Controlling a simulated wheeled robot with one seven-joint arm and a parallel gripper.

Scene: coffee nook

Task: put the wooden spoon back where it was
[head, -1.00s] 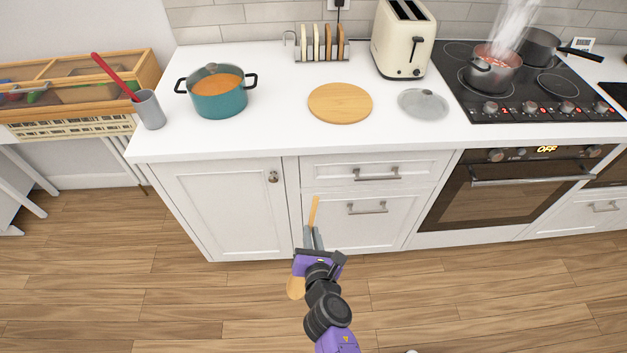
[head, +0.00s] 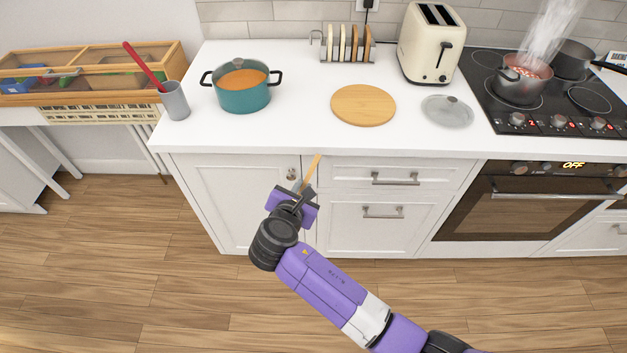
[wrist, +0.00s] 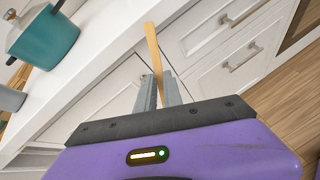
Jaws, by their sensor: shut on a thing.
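The wooden spoon (head: 313,168) is held in my gripper (head: 303,188), which is shut on its handle. The handle sticks up past the fingertips; the spoon's bowl end is hidden in the head view now. In the wrist view the spoon (wrist: 153,50) stands out between the fingers of my gripper (wrist: 158,90). My gripper is in front of the lower cabinets, by the counter's front edge. A grey utensil cup (head: 174,102) with a red-handled utensil (head: 143,66) in it stands at the counter's left end.
On the white counter (head: 300,125) stand a teal pot (head: 243,92) of orange soup, a round wooden board (head: 363,104), a grey lid (head: 447,110), a toast rack (head: 342,47) and a toaster (head: 431,44). A steaming pot (head: 516,84) is on the cooktop.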

